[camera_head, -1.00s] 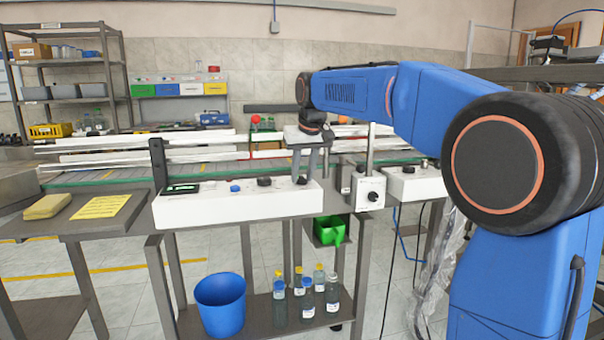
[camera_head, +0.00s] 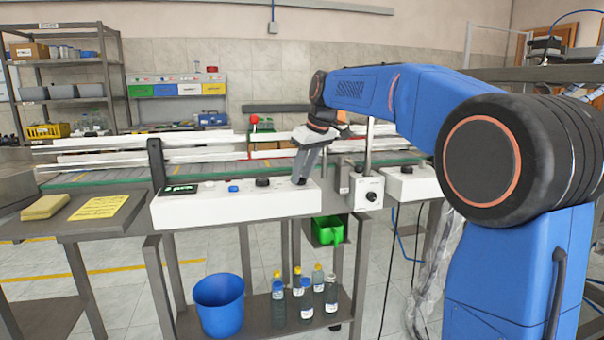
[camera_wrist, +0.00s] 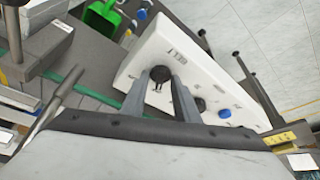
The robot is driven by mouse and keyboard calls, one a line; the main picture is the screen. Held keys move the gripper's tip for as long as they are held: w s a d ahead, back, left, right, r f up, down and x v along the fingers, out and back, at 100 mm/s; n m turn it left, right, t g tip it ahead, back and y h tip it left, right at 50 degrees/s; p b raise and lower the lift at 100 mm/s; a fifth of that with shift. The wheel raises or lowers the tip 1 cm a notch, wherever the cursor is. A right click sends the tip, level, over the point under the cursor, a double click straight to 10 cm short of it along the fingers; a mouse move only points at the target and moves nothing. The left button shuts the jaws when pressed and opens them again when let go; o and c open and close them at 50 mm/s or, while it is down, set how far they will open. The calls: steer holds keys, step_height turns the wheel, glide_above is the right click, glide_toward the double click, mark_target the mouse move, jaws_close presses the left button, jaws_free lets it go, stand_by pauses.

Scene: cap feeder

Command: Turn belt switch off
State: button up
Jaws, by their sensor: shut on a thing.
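The belt switch is a dark round knob (camera_wrist: 158,75) on the white control box (camera_head: 235,208), beside lettering that appears to read BELT in the wrist view. In the head view it is at the box's right end, mostly hidden by my fingertips. My gripper (camera_head: 299,180) reaches down to it from above, tilted, and is shut on the knob. In the wrist view its two grey fingers stand on either side of the knob. The white box also shows in the wrist view (camera_wrist: 205,60).
A second dark knob (camera_head: 262,181), a blue button (camera_head: 233,188) and a small display (camera_head: 178,189) are on the same box. The conveyor (camera_head: 100,179) runs behind it.

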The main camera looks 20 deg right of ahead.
steer(key=o, duration=1)
steer(key=shift+r, duration=0.1)
steer(key=v, duration=1.7)
steer(key=shift+r, duration=0.15)
steer(key=s+d+f+m+h, duration=0.2)
steer(key=s+f+m, duration=0.4)
steer(key=s+f, duration=3.1)
step_height(320, 180, down, 2)
steer(key=shift+d+t, duration=0.4)
steer(key=shift+d, duration=0.05)
